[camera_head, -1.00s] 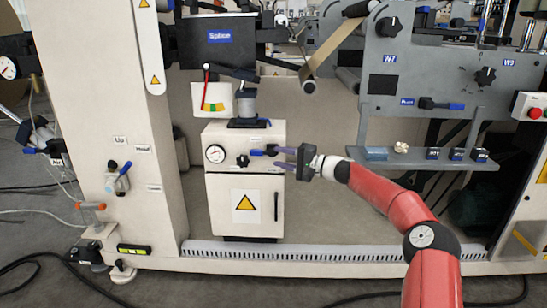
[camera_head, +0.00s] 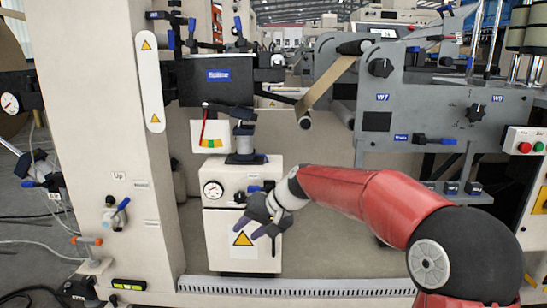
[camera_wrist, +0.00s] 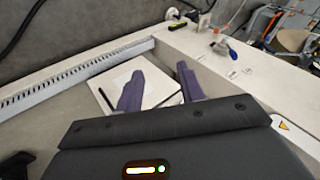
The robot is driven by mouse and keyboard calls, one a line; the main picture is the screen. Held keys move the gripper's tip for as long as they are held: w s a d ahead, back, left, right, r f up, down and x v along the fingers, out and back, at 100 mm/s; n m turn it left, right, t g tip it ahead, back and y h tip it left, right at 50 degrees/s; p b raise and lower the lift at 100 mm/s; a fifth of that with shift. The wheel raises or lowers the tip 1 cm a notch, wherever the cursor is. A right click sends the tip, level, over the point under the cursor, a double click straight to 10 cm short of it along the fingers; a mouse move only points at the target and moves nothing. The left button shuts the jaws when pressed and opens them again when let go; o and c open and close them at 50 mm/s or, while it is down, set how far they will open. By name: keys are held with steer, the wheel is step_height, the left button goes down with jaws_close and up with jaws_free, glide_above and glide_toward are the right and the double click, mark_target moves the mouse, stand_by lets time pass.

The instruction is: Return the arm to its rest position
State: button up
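My red arm (camera_head: 365,195) reaches in from the right in the head view, with its elbow large and close to the camera. My gripper (camera_head: 248,230) hangs in front of the off-white cabinet (camera_head: 213,240), its purple fingers angled down and to the left. In the wrist view my gripper (camera_wrist: 159,72) has its two fingers spread apart with nothing between them. The cabinet's pale top and sides (camera_wrist: 155,88) show beyond the fingers. The gripper covers part of the cabinet's front, including part of its warning label (camera_head: 243,240) and the area right of the gauge (camera_head: 212,189).
A slotted rail (camera_head: 300,286) runs along the floor edge. A tall cream column (camera_head: 90,150) with a blue-handled valve (camera_head: 116,212) stands left. A grey machine panel (camera_head: 430,105) with knobs is at the right, above a shelf of dark blocks (camera_head: 452,187). The splice unit (camera_head: 215,80) hangs above the cabinet.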

steer(key=s+d+r+t+h+p, duration=0.1)
steer(key=s+d+h, duration=0.1)
steer(key=s+d, duration=0.5)
steer(key=s+d+h+p, duration=0.1)
steer(key=s+d+h, duration=0.2)
steer(key=s+d, duration=0.4)
steer(key=s+d+r+m+t+h+p, duration=0.1)
steer(key=s+d, duration=0.6)
steer(key=s, duration=1)
steer(key=shift+s+r+t+h+p, duration=0.3)
steer(key=shift+h+p, duration=0.25)
steer(key=shift+h, duration=0.25)
